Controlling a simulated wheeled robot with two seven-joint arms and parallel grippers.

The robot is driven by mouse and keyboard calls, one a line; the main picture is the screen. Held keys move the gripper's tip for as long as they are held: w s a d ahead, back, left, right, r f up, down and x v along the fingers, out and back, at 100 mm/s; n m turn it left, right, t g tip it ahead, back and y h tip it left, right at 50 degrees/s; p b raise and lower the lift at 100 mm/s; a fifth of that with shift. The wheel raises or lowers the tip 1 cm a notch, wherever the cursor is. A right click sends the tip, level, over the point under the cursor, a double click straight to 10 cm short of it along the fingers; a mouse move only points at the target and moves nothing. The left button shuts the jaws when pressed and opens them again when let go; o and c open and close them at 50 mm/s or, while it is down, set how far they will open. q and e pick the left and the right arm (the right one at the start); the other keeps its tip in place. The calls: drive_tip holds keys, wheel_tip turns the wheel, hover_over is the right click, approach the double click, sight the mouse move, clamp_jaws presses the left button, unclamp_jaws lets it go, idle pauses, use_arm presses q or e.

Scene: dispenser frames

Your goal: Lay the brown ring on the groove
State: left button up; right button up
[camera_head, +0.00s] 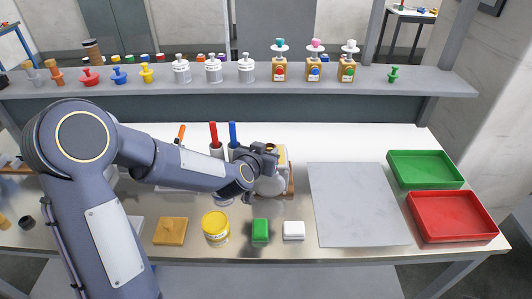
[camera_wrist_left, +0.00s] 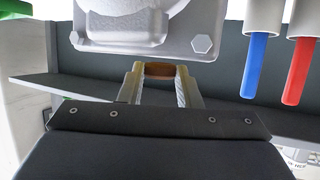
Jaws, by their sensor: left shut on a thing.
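The brown ring (camera_wrist_left: 159,70) shows as a brown band between the pale fingertips of my left gripper (camera_wrist_left: 160,76) in the left wrist view. The gripper is shut on it. In the head view my left gripper (camera_head: 265,160) is above and beside a pale grey machine part (camera_head: 272,184) in the middle of the table. This grey part, with a hexagonal bolt head, also fills the top of the left wrist view (camera_wrist_left: 150,30), close to the ring. I cannot make out the groove, and the ring is hidden in the head view. My right gripper is not in view.
A red pen (camera_head: 213,134) and a blue pen (camera_head: 232,134) stand left of the gripper. A yellow tin (camera_head: 216,225), a green block (camera_head: 260,231) and a white block (camera_head: 294,230) are in front. The grey mat (camera_head: 358,205) is clear, beside green (camera_head: 425,168) and red (camera_head: 452,216) trays.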

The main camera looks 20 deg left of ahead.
use_arm(q)
drive_tip(key=shift+f, duration=0.1)
drive_tip(key=shift+f+b, duration=0.6)
drive_tip(key=shift+b, duration=0.05)
drive_tip(key=o, duration=0.9)
drive_tip(key=shift+r, duration=0.1)
